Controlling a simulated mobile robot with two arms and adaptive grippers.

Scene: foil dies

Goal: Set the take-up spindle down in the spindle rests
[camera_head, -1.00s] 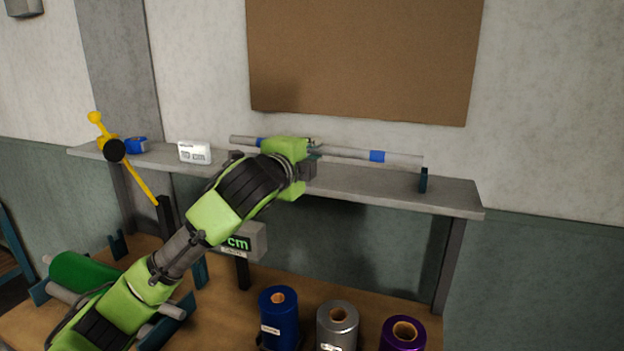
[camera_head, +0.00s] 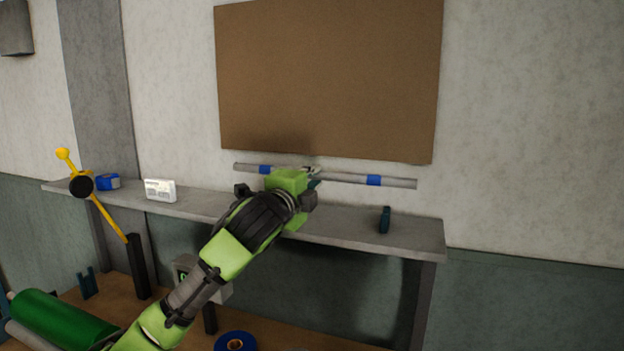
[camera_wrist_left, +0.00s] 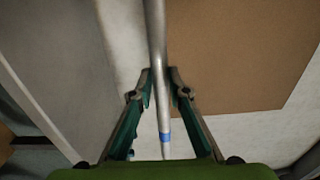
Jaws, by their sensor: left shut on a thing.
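The take-up spindle (camera_head: 345,178) is a thin grey rod with blue bands. In the left wrist view the rod (camera_wrist_left: 156,35) runs between the fingers of the gripper (camera_wrist_left: 161,79), with one blue band visible. A dark teal forked rest (camera_head: 87,284) stands on the bench at lower left. A teal holder (camera_head: 385,219) stands on the shelf, below and apart from the spindle's right end. My right gripper is not in view.
The shelf (camera_head: 415,235) also carries a white box (camera_head: 160,190) and a blue object (camera_head: 108,182). A yellow lever (camera_head: 110,220) stands at left. A green roll (camera_head: 60,320) and a blue roll (camera_head: 235,342) are low in view. The wall above the shelf is bare at right.

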